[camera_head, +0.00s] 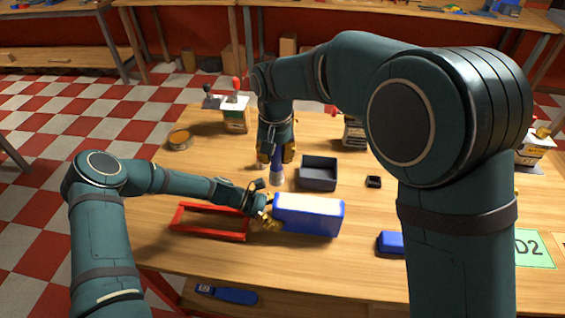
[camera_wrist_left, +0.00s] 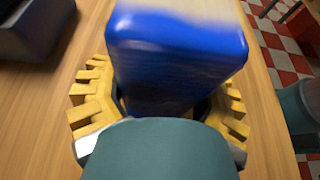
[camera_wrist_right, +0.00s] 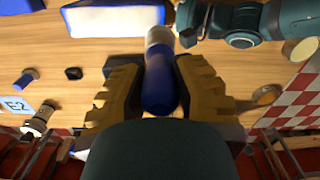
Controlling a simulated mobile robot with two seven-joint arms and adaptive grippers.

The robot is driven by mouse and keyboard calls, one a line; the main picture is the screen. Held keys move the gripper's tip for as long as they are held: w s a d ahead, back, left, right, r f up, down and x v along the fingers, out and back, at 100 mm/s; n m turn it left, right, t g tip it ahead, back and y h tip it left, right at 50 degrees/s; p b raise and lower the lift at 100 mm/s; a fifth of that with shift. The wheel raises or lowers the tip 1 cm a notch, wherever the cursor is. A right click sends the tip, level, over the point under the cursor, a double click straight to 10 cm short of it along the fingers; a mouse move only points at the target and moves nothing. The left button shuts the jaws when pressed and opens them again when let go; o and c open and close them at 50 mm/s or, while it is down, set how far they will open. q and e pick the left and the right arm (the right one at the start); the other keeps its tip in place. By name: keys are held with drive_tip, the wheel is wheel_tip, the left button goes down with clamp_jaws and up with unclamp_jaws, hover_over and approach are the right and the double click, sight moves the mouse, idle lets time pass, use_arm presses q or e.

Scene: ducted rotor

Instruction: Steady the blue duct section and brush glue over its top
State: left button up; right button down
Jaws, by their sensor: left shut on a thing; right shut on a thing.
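The blue duct section (camera_head: 318,224) is a blue box shape with a pale top, lying on the wooden table. My left gripper (camera_head: 266,216) is shut on its left end; the left wrist view shows the blue end (camera_wrist_left: 175,60) between the yellow fingers (camera_wrist_left: 160,112). My right gripper (camera_head: 277,153) is shut on a blue handle with a white end (camera_head: 277,177), seemingly the glue brush, behind the duct section. In the right wrist view the handle (camera_wrist_right: 159,85) sits between the fingers (camera_wrist_right: 158,82). The white end appears apart from the duct section.
A red frame (camera_head: 176,217) lies left of the duct section. A dark grey bin (camera_head: 318,180) stands just behind it, with a small black box (camera_head: 373,182) to the right. A blue block (camera_head: 389,242) lies at right front. A round tin (camera_head: 179,139) sits back left.

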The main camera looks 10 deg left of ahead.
idle(0.3)
use_arm(q)
drive_tip(key=o, duration=1.3)
drive_tip(key=shift+a, duration=0.1)
drive_tip(key=v, duration=1.2)
